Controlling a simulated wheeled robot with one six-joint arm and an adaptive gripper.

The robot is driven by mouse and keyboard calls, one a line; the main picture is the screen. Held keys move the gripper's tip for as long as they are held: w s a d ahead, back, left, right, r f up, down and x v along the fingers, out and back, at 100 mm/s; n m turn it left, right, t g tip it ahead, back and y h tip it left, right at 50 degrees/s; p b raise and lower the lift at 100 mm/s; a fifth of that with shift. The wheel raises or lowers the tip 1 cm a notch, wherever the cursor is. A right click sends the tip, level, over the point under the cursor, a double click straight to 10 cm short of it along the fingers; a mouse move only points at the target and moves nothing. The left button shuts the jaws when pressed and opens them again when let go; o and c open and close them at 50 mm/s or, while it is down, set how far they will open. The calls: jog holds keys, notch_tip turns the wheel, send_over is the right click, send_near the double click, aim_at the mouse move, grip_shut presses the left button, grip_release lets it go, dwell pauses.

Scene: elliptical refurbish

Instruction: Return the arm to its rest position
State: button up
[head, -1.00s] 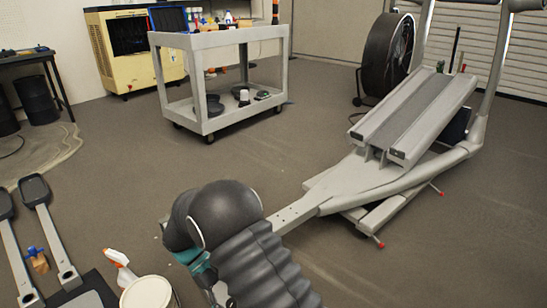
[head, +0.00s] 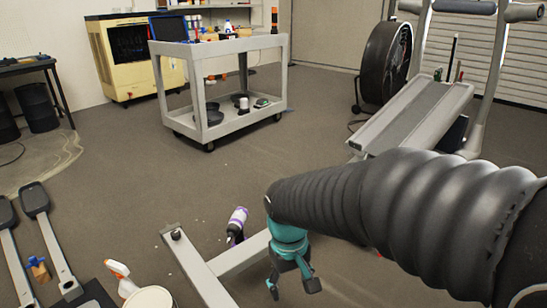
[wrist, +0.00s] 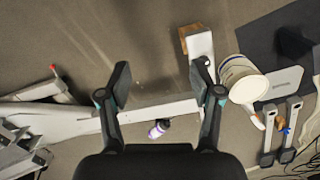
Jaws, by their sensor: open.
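My gripper (head: 291,284) hangs at the end of my black-sleeved arm, over the grey frame (head: 222,268) of the elliptical in the head view. In the wrist view my gripper (wrist: 160,88) has its two fingers wide apart with nothing between them. The frame's pale beam (wrist: 160,111) passes below and behind the fingers. A white bottle with a purple band (head: 236,226) stands on the floor beside the frame, left of my gripper. It also shows in the wrist view (wrist: 158,129), below the beam.
A grey cart (head: 205,132) with tools stands at the back. The elliptical's ramp (head: 415,118) and a black fan (head: 388,62) are at right. Open floor lies between.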

jog(key=s+d+r+m+t+p, duration=0.1)
jog(key=s+d+r+m+t, duration=0.1)
jog(key=s+d+r+t, duration=0.1)
jog(key=s+d+r+m+t+p, duration=0.1)
jog(key=s+d+r+m+t, duration=0.1)
jog(key=s+d+r, duration=0.3)
jog(key=d+r, duration=0.3)
jog(key=r, duration=0.2)
jog(key=shift+s+d+r+m+t+y+p, duration=0.25)
jog(key=shift+s+d+m+t+y+p, duration=0.05)
jog(key=shift+s+t+p, duration=0.1)
jog(key=shift+d, duration=0.25)
jog(key=shift+c, duration=0.2)
